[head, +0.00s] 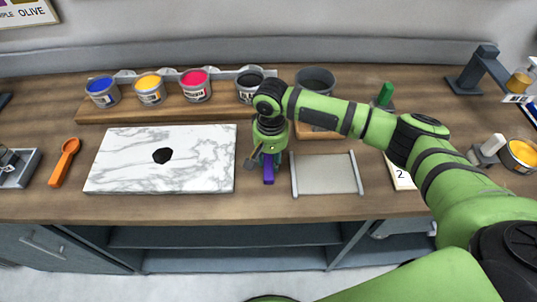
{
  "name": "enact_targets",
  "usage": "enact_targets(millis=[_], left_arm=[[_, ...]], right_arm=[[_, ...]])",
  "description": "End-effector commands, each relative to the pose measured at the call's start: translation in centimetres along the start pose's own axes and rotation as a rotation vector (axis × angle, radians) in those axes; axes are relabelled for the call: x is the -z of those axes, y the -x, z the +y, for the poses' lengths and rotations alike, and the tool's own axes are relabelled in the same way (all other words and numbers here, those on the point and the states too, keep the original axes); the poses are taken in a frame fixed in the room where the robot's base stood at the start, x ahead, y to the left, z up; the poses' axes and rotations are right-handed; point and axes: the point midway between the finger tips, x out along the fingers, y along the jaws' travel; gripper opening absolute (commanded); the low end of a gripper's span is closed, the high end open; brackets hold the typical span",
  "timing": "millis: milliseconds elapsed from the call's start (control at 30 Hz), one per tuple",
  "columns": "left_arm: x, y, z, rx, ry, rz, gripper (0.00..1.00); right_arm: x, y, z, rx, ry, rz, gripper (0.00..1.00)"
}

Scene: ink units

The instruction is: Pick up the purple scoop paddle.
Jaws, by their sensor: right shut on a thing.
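The purple scoop paddle (268,174) is on the wooden bench just right of the white marble slab, its handle pointing toward the front edge. My right gripper (268,158) is right over it, pointing down, and is shut on it. The gripper and wrist hide the paddle's far end. I cannot tell whether the paddle touches the bench or is slightly raised. My left gripper is not in view.
The marble slab (205,165) with a black ink blot lies to the left, and a grey tray (327,174) to the right. An orange scoop (65,161) lies far left. Ink cans, including a red one (196,86), stand on a wooden rack (165,107) behind.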

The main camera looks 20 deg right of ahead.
Motion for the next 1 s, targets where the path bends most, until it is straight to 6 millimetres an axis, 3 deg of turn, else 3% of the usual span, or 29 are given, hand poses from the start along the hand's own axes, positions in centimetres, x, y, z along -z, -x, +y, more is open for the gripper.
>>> enact_targets(millis=[267, 433, 800, 1000], left_arm=[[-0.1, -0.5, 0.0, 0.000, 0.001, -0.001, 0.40], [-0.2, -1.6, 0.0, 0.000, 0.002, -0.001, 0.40], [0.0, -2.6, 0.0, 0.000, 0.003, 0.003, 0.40], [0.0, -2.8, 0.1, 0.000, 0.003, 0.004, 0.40]], right_arm=[[0.0, 1.0, 0.0, 0.001, -0.001, 0.000, 0.00], [0.1, 4.0, -0.1, 0.004, 0.001, 0.005, 0.00], [-6.6, 8.3, 3.4, 0.000, 0.003, 0.002, 0.00], [-9.2, 10.2, 4.7, 0.001, 0.001, 0.000, 0.00]])
